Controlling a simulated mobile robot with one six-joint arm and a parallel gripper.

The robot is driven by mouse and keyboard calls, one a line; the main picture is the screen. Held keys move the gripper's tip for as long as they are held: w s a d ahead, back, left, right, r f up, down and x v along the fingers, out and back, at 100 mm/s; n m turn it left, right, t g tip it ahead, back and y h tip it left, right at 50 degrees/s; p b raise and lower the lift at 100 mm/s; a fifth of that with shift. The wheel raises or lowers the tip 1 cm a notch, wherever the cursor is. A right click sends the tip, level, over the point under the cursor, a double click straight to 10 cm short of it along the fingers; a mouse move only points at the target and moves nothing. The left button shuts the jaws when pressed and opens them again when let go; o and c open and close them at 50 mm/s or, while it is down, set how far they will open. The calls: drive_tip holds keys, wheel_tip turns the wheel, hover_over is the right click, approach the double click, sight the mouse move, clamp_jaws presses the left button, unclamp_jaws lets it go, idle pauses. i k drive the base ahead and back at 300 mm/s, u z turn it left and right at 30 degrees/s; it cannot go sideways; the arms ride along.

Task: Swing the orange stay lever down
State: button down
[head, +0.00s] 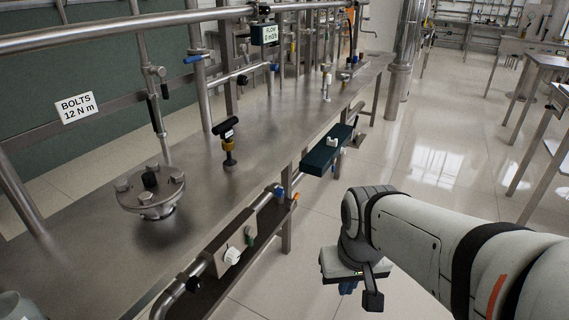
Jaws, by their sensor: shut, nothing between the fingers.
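A small orange piece (296,196) shows at the bench's front edge, at the end of a short pipe with a blue part. It may be the orange stay lever, but it is too small to tell its shape or how it is turned. My gripper (371,298) hangs over the floor in front of the bench, right of and below the orange piece and apart from it. Its fingers point down, are shut and hold nothing.
The steel bench (185,215) carries a bolted flange (150,192) and a black-handled valve (229,145). A dark green box (328,150) and a grey box with a white knob (230,256) stick out along its front edge.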

sight(290, 204)
drive_tip(key=z, duration=0.2)
drive_tip(key=i, duration=1.15)
drive_tip(key=u, duration=0.25)
